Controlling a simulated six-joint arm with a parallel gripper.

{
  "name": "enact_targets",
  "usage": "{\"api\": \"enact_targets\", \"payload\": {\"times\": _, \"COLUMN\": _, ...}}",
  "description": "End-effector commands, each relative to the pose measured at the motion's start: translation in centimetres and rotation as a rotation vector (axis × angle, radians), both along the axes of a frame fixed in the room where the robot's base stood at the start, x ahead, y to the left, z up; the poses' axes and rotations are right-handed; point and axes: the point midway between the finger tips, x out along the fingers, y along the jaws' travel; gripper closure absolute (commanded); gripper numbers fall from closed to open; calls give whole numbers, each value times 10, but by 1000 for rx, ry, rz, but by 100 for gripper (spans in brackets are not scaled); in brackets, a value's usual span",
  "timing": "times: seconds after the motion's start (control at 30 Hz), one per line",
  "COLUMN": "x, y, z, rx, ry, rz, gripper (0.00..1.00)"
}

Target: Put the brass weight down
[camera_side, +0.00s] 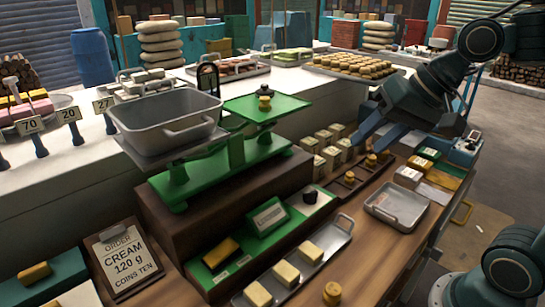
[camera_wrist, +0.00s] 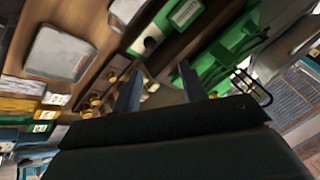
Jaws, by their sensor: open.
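A small brass weight (camera_side: 265,98) stands on the green plate (camera_side: 282,108) at the right of the green balance scale. More brass weights stand on a dark wooden strip (camera_side: 361,172) right of the scale, and another brass weight (camera_side: 332,293) stands at the counter's front edge. My gripper (camera_side: 362,132) is right of the scale, above the wooden strip and the pale blocks. In the wrist view my gripper (camera_wrist: 158,82) has its two fingers apart with nothing seen held between them. Small brass pieces (camera_wrist: 95,101) show beside the left finger there.
A grey metal tub (camera_side: 166,120) sits on the scale's left side. A tray with pale blocks (camera_side: 285,274) is in front. An empty metal tray (camera_side: 397,207) lies at the right. An order card (camera_side: 126,258) reads cream 120 g. Pale blocks (camera_side: 325,145) stand below my gripper.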

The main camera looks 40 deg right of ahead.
Motion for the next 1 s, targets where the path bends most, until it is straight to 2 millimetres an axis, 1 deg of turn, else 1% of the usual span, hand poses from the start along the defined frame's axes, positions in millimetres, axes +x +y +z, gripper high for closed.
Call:
{"api": "enact_targets", "payload": {"times": 0.03, "x": -11, "y": -1, "z": -3, "rx": -54, "ry": -7, "rz": 48, "gripper": 57}}
{"api": "enact_targets", "payload": {"times": 0.2, "x": -45, "y": -12, "z": -17, "rx": -227, "ry": -6, "rz": 204, "gripper": 57}}
{"api": "enact_targets", "payload": {"times": 0.3, "x": -61, "y": -18, "z": -25, "rx": -308, "ry": 0, "rz": 284, "gripper": 57}}
{"api": "enact_targets", "payload": {"times": 0.4, "x": -73, "y": -23, "z": -31, "rx": -366, "ry": 6, "rz": 343, "gripper": 57}}
{"api": "enact_targets", "payload": {"times": 0.5, "x": -80, "y": -27, "z": -34, "rx": -400, "ry": 12, "rz": 381, "gripper": 57}}
{"api": "enact_targets", "payload": {"times": 0.6, "x": -83, "y": -28, "z": -36, "rx": -416, "ry": 15, "rz": 398, "gripper": 57}}
{"api": "enact_targets", "payload": {"times": 1.0, "x": -84, "y": -29, "z": -36, "rx": -417, "ry": 15, "rz": 400, "gripper": 57}}
